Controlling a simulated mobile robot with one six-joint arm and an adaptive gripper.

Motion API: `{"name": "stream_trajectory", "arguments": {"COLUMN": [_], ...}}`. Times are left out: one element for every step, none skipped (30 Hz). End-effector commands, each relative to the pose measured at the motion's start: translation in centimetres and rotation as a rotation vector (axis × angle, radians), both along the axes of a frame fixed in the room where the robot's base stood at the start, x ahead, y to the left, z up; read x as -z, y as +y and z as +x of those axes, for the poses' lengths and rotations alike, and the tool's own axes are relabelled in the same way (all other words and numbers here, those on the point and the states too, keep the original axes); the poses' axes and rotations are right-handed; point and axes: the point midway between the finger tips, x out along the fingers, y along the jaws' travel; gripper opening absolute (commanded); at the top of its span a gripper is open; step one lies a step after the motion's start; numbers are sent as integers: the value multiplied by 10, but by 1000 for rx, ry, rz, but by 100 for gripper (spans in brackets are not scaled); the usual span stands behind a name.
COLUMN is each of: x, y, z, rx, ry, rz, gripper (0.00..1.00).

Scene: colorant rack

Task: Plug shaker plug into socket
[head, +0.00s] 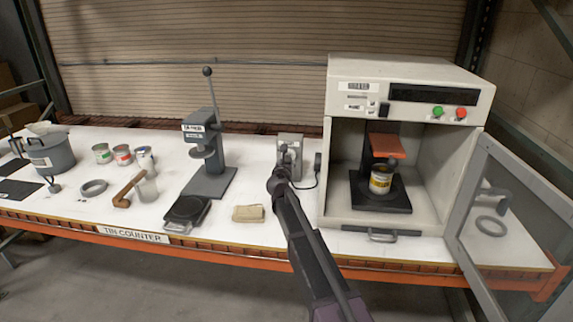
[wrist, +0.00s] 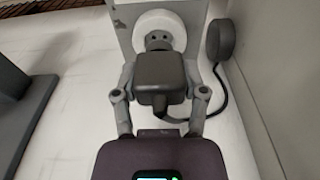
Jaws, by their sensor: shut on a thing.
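The dark grey shaker plug (wrist: 160,75) is held between the two fingers of my gripper (wrist: 160,92) in the wrist view. My gripper is shut on it. The round white socket face (wrist: 159,33), with dark holes, is straight ahead of the plug on a grey box (wrist: 190,10). The plug overlaps the lower part of the socket face; a gap or contact between them cannot be told. The plug's prongs are hidden. In the head view the socket box (head: 291,143) stands left of the shaker, and my gripper (head: 280,172) is in front of it.
The white shaker cabinet (head: 343,170) stands right of the socket, its door (head: 510,210) open and a tin (head: 381,179) inside. A dark cable (wrist: 222,90) loops from a round fitting (wrist: 220,39).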

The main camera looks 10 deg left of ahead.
Motion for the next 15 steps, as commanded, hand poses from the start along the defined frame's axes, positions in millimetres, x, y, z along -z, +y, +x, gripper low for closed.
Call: {"name": "stream_trajectory", "arguments": {"x": [0,0,0,0,0,0,0,0,0,0,0,0,0,0,0], "y": [0,0,0,0,0,0,0,0,0,0,0,0,0,0,0], "z": [0,0,0,0,0,0,0,0,1,1,1,2,2,3,4], "rx": [0,0,0,0,0,0,0,0,0,0,0,0,0,0,0], "ry": [0,0,0,0,0,0,0,0,0,0,0,0,0,0,0], "rz": [0,0,0,0,0,0,0,0,0,0,0,0,0,0,0], "gripper": [9,9,9,9,9,9,9,9,9,9,9,9,9,9,9]}}
